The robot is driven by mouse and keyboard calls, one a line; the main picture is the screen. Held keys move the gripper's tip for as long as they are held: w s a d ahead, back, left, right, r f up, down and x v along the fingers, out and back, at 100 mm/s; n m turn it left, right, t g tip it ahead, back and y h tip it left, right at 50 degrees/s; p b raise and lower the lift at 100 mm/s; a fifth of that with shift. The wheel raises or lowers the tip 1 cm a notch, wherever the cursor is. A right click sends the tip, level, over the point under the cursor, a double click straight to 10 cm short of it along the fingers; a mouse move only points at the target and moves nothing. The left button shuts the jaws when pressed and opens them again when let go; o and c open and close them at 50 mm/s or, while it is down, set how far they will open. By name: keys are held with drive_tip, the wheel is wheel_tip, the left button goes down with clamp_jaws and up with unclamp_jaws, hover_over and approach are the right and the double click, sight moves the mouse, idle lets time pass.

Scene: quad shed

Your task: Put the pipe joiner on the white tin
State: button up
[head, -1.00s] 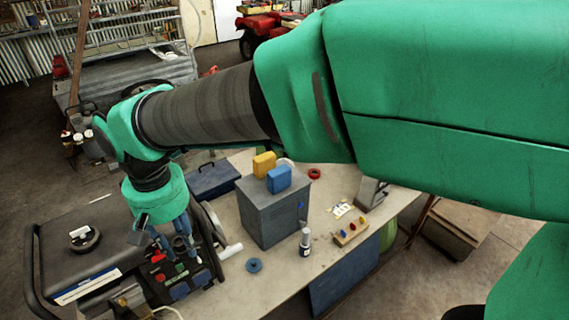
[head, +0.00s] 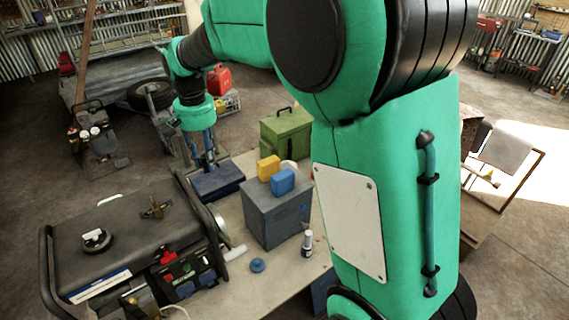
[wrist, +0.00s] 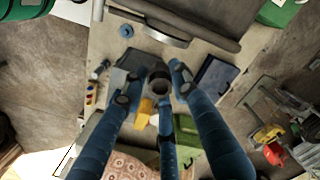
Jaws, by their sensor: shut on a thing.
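In the wrist view, my gripper (wrist: 156,80) is shut on a dark, hollow, round piece (wrist: 158,78), which looks like the pipe joiner. The fingers mostly hide it in the head view. A pale rounded thing (head: 289,164) shows behind the yellow block. It may be the white tin, but most of it is hidden.
A grey box (head: 275,215) carries a yellow block (head: 268,168) and a blue block (head: 282,181). A green case (head: 286,132) stands behind it. A generator (head: 125,235) is at left. A small bottle (head: 307,243) and blue disc (head: 257,265) are in front.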

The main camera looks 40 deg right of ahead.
drive_tip(key=w+d+f+m+p, duration=0.1)
drive_tip(key=w+d+m, duration=0.1)
drive_tip(key=w+d, duration=0.5)
drive_tip(key=w+d+f+m+p, duration=0.15)
drive_tip(key=w+d, duration=0.25)
drive_tip(key=d, duration=0.8)
drive_tip(key=w+d+f+m+p, duration=0.1)
drive_tip(key=d+f+m, duration=0.1)
drive_tip(key=d, duration=0.8)
drive_tip(key=w+d+f+m+p, duration=0.2)
drive_tip(key=d+f+m, duration=0.1)
drive_tip(key=d, duration=0.7)
wheel_tip(320, 180, down, 11)
drive_tip(key=shift+d, duration=0.4)
drive_tip(key=shift+s, duration=0.1)
drive_tip(key=shift+f, duration=3.15)
drive_tip(key=shift+f, duration=0.1)
drive_tip(key=shift+f, duration=1.75)
drive_tip(key=shift+f, duration=0.2)
